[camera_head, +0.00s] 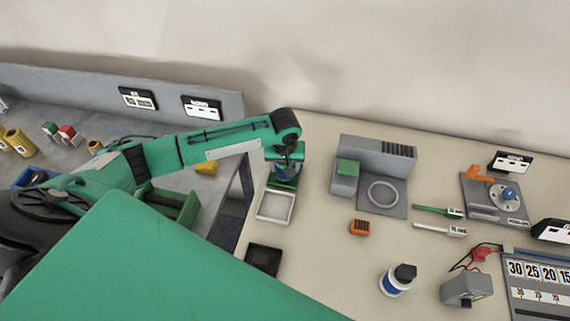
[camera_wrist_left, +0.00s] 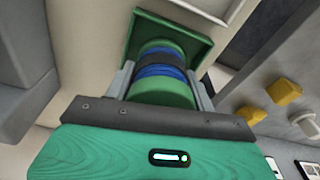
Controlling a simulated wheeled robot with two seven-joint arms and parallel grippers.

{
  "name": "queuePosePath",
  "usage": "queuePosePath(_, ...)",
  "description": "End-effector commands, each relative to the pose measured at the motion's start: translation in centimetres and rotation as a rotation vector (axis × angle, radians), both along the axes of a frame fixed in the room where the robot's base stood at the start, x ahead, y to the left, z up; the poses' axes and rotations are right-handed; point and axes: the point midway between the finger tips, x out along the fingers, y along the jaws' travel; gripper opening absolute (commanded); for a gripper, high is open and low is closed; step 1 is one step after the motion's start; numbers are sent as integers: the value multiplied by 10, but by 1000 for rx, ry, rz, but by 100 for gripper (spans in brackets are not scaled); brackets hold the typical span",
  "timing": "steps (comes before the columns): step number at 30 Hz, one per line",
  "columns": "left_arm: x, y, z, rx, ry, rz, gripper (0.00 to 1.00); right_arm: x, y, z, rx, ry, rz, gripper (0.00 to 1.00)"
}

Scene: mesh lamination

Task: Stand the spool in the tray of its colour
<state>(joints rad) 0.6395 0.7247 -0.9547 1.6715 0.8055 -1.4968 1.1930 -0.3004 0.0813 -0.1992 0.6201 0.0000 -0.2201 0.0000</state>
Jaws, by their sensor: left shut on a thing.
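My left gripper (camera_head: 287,166) is shut on the spool (camera_wrist_left: 161,55). In the left wrist view the gripper (camera_wrist_left: 160,76) has one finger on each side of it. The spool has green ends and blue and black bands round its middle. Its far end is over or inside a green square tray (camera_wrist_left: 204,46); I cannot tell whether it touches the floor. The green tray (camera_head: 282,184) also shows in the head view, under the gripper. A white tray (camera_head: 275,207) lies in front of it, and a black tray (camera_head: 264,260) nearer. My right gripper is out of view.
A grey fixture (camera_head: 372,165) with a ring stands to the right. An orange block (camera_head: 360,227) and a blue-and-white bottle (camera_head: 397,281) stand on the pale table. A grey bench (camera_head: 105,95) with several coloured items is at left.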

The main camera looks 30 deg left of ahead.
Motion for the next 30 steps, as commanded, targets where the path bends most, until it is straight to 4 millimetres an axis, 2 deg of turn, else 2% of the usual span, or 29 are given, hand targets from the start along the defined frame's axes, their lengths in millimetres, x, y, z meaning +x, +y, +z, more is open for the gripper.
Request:
queuePosePath(5,0,0,-2,-1,0,0,22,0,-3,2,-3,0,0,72)
queuePosePath(6,0,0,-2,-1,0,0,61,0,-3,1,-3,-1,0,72)
queuePosePath(9,0,0,-2,0,0,0,77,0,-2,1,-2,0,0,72)
queuePosePath(20,0,0,3,0,-1,1,77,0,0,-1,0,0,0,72)
queuePosePath(23,-1,-1,16,-1,-3,1,77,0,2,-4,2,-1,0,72)
queuePosePath(30,-6,-4,67,-1,-4,-1,77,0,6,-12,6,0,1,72)
